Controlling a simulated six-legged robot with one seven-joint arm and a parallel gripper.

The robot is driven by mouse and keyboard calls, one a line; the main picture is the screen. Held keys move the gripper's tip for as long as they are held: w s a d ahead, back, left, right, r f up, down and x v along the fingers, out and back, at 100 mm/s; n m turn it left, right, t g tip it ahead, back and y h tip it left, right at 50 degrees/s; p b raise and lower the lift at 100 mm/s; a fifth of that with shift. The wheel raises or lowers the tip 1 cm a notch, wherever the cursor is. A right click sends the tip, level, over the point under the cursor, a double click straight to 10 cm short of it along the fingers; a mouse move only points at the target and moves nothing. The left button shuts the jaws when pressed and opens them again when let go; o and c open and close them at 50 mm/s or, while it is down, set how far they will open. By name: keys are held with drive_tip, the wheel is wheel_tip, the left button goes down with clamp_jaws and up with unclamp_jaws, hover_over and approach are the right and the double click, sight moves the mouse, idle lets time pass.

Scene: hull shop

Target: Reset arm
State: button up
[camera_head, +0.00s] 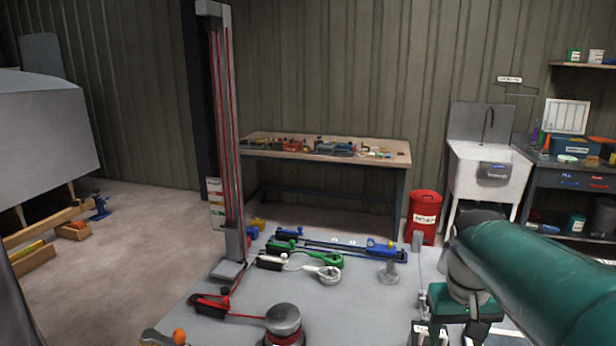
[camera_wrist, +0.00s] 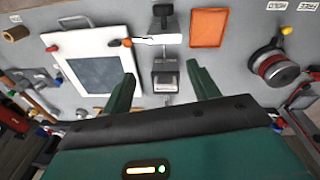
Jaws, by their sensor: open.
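My gripper (camera_wrist: 160,74) is open in the wrist view, its two green fingers apart with nothing between them. It hangs over a grey work surface (camera_wrist: 220,75). A small black and grey device (camera_wrist: 166,76) lies on that surface, seen past the gap between the fingers. In the head view my green arm reaches in from the right edge; the gripper's fingers do not show clearly there.
The grey worktop (camera_head: 330,305) carries red, white, green and blue clamp-like tools, a round grey drum (camera_head: 284,320) and a tall post (camera_head: 228,130). A wooden bench (camera_head: 395,148), red bin (camera_head: 424,215) and sink (camera_head: 488,170) stand behind. Floor at left is mostly clear.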

drive_tip(key=s+a+n+t, duration=0.1)
drive_tip(key=s+a+t, duration=0.3)
drive_tip(key=s+a, duration=0.6)
drive_tip(key=shift+s+a+f+t+y, duration=0.2)
drive_tip(key=shift+s+f+t+y, duration=0.05)
drive_tip(key=shift+f+t+y, duration=0.15)
drive_tip(key=c, duration=0.5)
drive_tip(key=shift+d, duration=0.1)
drive_tip(key=shift+d, duration=0.1)
